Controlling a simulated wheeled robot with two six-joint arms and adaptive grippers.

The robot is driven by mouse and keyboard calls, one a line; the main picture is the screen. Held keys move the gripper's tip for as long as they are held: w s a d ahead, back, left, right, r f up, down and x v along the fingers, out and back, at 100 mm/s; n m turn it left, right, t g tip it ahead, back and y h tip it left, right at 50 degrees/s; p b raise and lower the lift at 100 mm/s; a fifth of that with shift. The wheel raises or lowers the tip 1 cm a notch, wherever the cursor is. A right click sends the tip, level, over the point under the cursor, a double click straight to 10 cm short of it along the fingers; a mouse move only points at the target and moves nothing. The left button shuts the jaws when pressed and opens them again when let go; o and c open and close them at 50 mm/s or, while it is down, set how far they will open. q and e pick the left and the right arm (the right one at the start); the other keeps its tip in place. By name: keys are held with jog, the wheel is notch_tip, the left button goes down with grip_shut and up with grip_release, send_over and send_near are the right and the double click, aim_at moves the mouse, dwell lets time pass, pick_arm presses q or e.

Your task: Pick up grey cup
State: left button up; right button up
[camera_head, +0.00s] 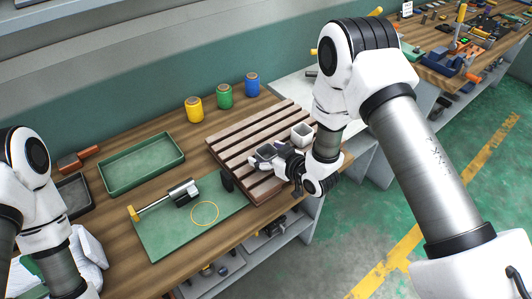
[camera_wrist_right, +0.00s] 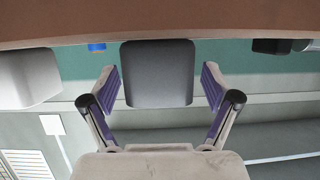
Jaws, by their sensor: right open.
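The grey cup (camera_wrist_right: 157,75) shows in the right wrist view between the two spread fingers of my right gripper (camera_wrist_right: 161,84), with a visible gap on either side. In the head view the grey cup (camera_head: 265,152) sits on the slatted wooden rack (camera_head: 240,143), partly hidden by the gripper. My right gripper (camera_head: 275,163) is open and low at the rack's front right part, close to the cup. My left arm shows at the left edge, but its gripper is out of view.
A white cup (camera_head: 302,134) stands close by on the rack, behind my right gripper; it also shows in the wrist view (camera_wrist_right: 28,78). Yellow (camera_head: 194,109), green (camera_head: 224,96) and blue (camera_head: 252,85) containers stand behind. A green tray (camera_head: 141,163) and green mat (camera_head: 165,240) lie left.

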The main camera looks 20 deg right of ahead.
jog(key=shift+w+f, duration=0.1)
jog(key=shift+d, duration=0.1)
jog(key=shift+s, duration=0.2)
jog(key=shift+c, duration=1.4)
jog(key=c, duration=1)
jog(key=shift+o, duration=0.2)
